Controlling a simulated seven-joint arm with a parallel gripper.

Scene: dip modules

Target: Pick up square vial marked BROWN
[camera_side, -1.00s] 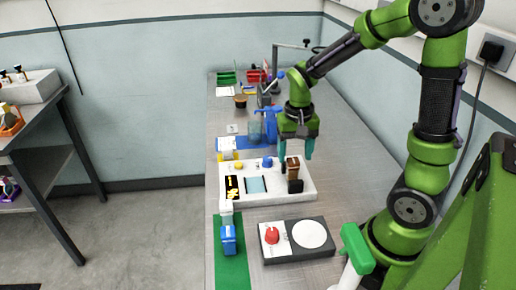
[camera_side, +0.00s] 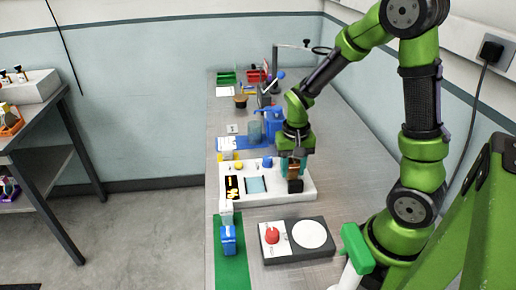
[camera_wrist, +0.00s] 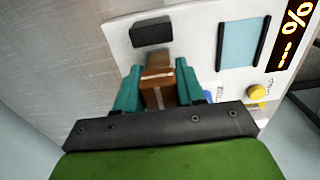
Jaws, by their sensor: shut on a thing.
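The brown square vial (camera_side: 292,170) stands upright at the right end of the white module with the display. My gripper (camera_side: 292,160) is down over it, with its teal fingers on either side of the vial. In the wrist view my gripper (camera_wrist: 160,92) is shut on the brown vial (camera_wrist: 158,82), whose top and one side show between the fingers. A pale line runs down the vial's side; no readable marking shows. The vial's lower end is hard to make out.
The white module (camera_side: 275,197) has a dark block (camera_side: 295,186), a light blue pad (camera_side: 256,185), a lit display (camera_side: 232,187) and a yellow knob (camera_wrist: 257,93).

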